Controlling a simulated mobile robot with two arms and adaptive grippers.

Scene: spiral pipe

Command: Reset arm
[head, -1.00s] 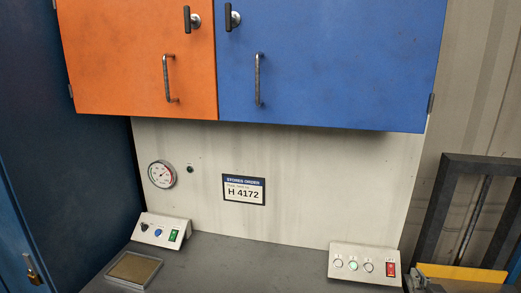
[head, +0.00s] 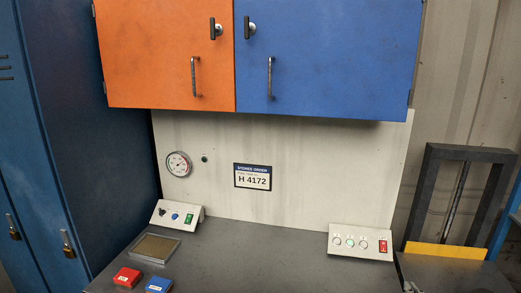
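Neither of my grippers nor my arms shows in the head view. In front of me is a grey bench top (head: 255,260) below a wall cabinet with an orange door (head: 165,60) and a blue door (head: 330,60). Both doors are shut. A sign reading "H 4172" (head: 253,177) is on the pale back panel.
Left control box (head: 178,215) and right control box (head: 361,243) stand on the bench. A tray (head: 153,249), red block (head: 127,277) and blue block (head: 158,285) lie at the left. A blue locker (head: 75,140) borders the left; a dark frame (head: 415,205) stands right.

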